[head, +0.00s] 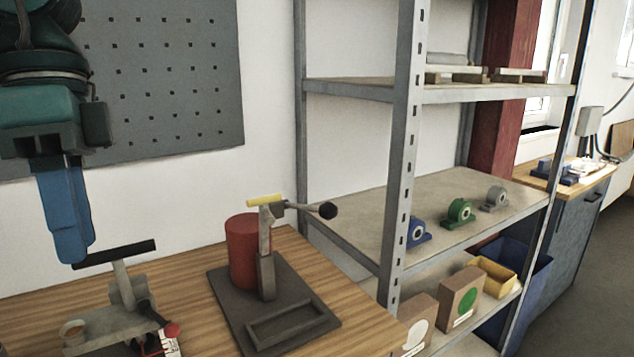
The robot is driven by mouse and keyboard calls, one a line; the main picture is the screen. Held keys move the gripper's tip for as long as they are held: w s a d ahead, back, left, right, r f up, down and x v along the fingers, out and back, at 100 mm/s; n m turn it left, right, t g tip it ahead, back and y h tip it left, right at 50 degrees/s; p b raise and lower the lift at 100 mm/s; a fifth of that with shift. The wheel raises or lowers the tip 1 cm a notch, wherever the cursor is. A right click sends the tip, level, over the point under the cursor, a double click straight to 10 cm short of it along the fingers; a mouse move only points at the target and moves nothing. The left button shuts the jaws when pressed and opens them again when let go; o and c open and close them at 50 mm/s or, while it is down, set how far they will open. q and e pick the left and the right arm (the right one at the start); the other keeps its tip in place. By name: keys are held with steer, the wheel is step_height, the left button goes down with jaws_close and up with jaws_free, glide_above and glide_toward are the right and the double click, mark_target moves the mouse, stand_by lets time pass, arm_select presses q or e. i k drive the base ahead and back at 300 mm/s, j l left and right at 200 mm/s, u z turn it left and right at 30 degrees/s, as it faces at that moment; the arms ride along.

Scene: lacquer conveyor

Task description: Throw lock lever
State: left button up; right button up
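My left gripper (76,258) hangs down from the upper left on its teal arm. Its blue fingers end close by the left end of a black T-bar handle (115,254); whether they touch cannot be told. The fingers overlap in this view, so any gap is hidden. The handle tops a grey post on a grey fixture (110,325) with a small red knob (171,330). To the right, a dark-based device (267,275) has an upright post, a yellow grip (264,200) and a lever with a black ball (327,210) pointing right. My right gripper is out of view.
A metal shelf rack (405,150) stands right of the bench, holding bearing blocks, boxes and a yellow bin (496,277). A grey pegboard (165,75) hangs behind the arm.

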mark_target(172, 330)
steer(key=k+l, duration=1.15)
steer(key=k, duration=0.1)
